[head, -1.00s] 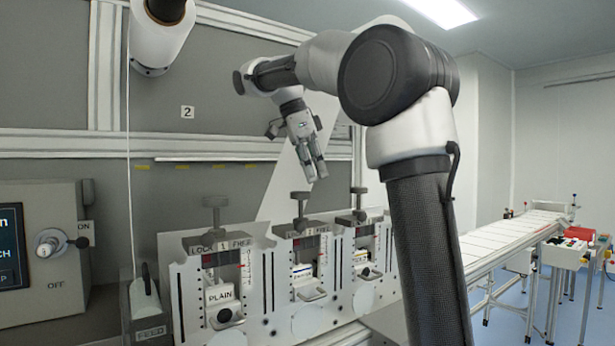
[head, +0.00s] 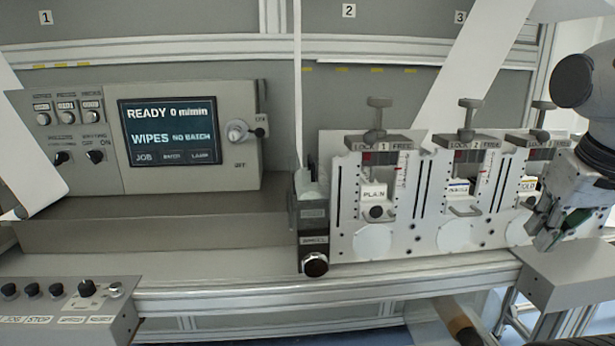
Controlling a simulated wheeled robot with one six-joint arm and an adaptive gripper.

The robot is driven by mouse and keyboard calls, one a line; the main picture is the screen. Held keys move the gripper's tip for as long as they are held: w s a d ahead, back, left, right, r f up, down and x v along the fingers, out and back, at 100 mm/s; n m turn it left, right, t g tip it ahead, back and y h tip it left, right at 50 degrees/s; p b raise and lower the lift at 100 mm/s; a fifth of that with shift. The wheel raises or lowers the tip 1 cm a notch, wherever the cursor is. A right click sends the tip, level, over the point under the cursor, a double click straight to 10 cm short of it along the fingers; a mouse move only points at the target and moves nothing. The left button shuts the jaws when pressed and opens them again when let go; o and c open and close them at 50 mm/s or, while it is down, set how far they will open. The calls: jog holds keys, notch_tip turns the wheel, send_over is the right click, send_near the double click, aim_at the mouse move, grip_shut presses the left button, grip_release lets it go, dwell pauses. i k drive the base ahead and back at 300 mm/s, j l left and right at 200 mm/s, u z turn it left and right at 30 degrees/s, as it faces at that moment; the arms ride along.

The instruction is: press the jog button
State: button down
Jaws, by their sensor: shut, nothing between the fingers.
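A control box (head: 68,310) stands at the lower left of the head view, partly cut off by the frame. It has several black buttons (head: 32,290) in a row, a larger black knob (head: 87,288) and a small silver control (head: 116,290). Its labels are small; one seems to read STOP, and one to its left may read JOG, but I cannot tell surely which button it marks. My gripper (head: 545,235) is at the far right, pointing down and shut with nothing in it, far from the box.
A grey cabinet with a screen (head: 170,132) reading READY 0 m/min stands above the box. White stations with clamps (head: 378,190) stand between it and my gripper. A metal rail (head: 400,295) runs along the front. A grey box (head: 570,275) lies below my gripper.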

aim_at(33, 290)
jog(key=u, duration=1.85)
